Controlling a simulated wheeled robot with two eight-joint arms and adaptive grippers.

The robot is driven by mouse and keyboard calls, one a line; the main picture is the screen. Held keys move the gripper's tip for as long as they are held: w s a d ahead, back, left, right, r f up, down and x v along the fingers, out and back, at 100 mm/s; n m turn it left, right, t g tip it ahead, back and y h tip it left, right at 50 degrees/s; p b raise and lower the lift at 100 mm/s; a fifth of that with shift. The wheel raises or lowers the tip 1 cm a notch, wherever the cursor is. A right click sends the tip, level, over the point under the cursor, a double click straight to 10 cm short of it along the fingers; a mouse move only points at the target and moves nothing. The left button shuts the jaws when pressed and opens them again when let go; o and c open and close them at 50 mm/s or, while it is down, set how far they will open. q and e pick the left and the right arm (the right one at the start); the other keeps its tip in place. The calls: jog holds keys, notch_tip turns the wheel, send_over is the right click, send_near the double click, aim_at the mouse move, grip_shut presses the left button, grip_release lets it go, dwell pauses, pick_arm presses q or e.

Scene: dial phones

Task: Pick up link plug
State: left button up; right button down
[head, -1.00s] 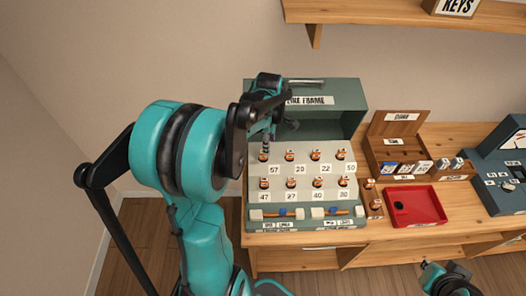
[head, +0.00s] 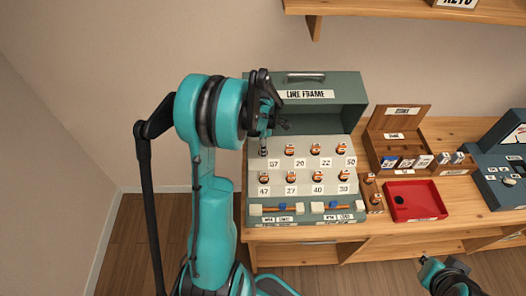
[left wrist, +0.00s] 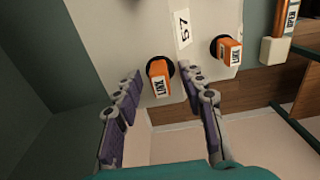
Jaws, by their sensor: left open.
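The teal line frame (head: 336,84) stands on the desk with two rows of orange link plugs on its sloped pale panel. In the left wrist view, an orange link plug (left wrist: 159,80) sits in a dark round hole, between the fingertips of my open left gripper (left wrist: 158,82); I see no clear contact.
A red tray (head: 414,213) and a wooden box (head: 398,150) with cards stand right of the frame, by a small holder with orange plugs (head: 375,198). A teal device (head: 502,165) stands at the far right. Orange bars with white blocks (head: 283,209) line the frame's lower edge.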

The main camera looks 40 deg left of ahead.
pick_arm(q)
grip_shut()
notch_tip(320, 180, up, 10)
jog(key=shift+r+p, duration=0.1)
jog(key=shift+p, duration=1.05)
